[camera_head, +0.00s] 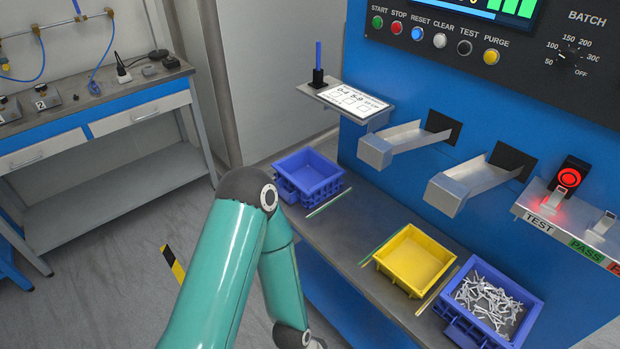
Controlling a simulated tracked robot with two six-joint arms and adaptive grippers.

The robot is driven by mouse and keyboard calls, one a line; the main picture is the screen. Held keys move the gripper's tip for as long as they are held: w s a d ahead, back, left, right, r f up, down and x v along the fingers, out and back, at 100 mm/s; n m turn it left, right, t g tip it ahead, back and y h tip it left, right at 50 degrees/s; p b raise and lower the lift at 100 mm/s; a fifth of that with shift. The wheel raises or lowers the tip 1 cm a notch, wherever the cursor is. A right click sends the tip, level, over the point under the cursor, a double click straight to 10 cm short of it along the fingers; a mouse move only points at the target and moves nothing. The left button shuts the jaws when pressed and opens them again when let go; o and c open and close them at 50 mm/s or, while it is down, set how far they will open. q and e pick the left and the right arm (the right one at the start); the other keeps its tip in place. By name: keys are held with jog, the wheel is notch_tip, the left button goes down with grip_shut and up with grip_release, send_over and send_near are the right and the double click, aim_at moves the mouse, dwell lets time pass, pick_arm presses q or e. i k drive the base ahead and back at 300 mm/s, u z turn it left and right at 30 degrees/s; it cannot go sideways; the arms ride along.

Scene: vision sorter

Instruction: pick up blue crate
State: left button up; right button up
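An empty blue crate (309,174) stands on the far left part of the grey shelf in front of the blue machine. A second blue crate (457,331) stands at the shelf's right end and holds many silver metal parts (489,305). One teal arm of mine reaches up from the bottom of the view and bends down in front of the shelf. It partly covers the shelf's front edge near the empty crate. Neither gripper shows; the end of the visible arm runs out of the bottom edge.
An empty yellow crate (415,260) stands between the blue crates. Green strips (329,199) lie on the shelf. Two metal chutes (391,144) stick out above it. A workbench (95,107) stands at the left, with open floor before it.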

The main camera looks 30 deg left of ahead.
aim_at(306, 176)
jog(key=k, duration=1)
jog(key=z, duration=0.45)
jog(key=i, duration=0.15)
jog(key=u, duration=2.35)
jog(key=i, duration=2.65)
jog(key=z, duration=0.65)
